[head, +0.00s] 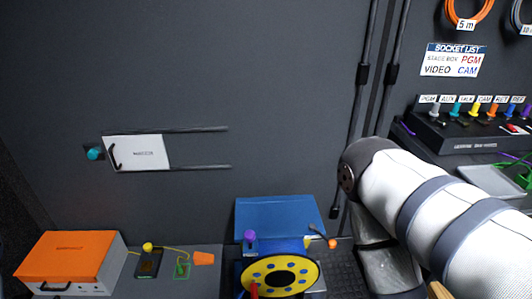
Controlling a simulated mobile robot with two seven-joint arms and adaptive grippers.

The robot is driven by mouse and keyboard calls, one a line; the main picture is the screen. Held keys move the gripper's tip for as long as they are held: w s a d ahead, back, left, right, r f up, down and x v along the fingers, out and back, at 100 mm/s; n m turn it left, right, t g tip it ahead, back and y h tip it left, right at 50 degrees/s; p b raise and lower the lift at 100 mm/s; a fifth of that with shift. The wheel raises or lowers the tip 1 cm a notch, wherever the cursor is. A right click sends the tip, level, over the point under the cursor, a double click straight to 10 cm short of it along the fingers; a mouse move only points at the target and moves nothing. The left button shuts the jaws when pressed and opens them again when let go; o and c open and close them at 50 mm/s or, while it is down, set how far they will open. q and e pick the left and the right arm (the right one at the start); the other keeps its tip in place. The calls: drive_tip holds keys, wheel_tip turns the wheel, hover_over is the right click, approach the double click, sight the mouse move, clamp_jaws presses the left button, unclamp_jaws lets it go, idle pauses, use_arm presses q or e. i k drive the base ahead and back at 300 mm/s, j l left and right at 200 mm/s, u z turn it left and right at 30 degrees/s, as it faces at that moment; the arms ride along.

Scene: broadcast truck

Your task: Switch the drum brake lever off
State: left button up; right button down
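A cable drum (302,270) with a yellow disc, blue spots and a dark hub stands low in the middle, in front of a blue panel (276,213). A short dark lever with an orange knob (332,243) sticks out at the drum's upper right. A purple knob (250,236) stands at its upper left, and a red part (254,288) shows at its lower left. I cannot tell for certain which one is the brake lever, or its setting. My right arm comes in from the right and bends down beside the drum; its gripper is out of frame. My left gripper is not in view.
An orange-topped box (70,257) and a small device with a yellow knob (148,260) stand at lower left. A white panel (138,153) is on the dark wall. A socket box (465,130) with coloured plugs is at right. Dark vertical rods stand behind my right arm.

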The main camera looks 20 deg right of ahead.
sight(331, 244)
drive_tip(key=z, duration=1.25)
drive_tip(key=i+l, duration=0.15)
drive_tip(key=l, duration=0.15)
drive_tip(key=i+l+u, duration=0.15)
drive_tip(key=i+l, duration=0.2)
drive_tip(key=l, duration=0.25)
drive_tip(key=i+l+u, duration=0.1)
drive_tip(key=l, duration=0.2)
drive_tip(key=i, duration=0.05)
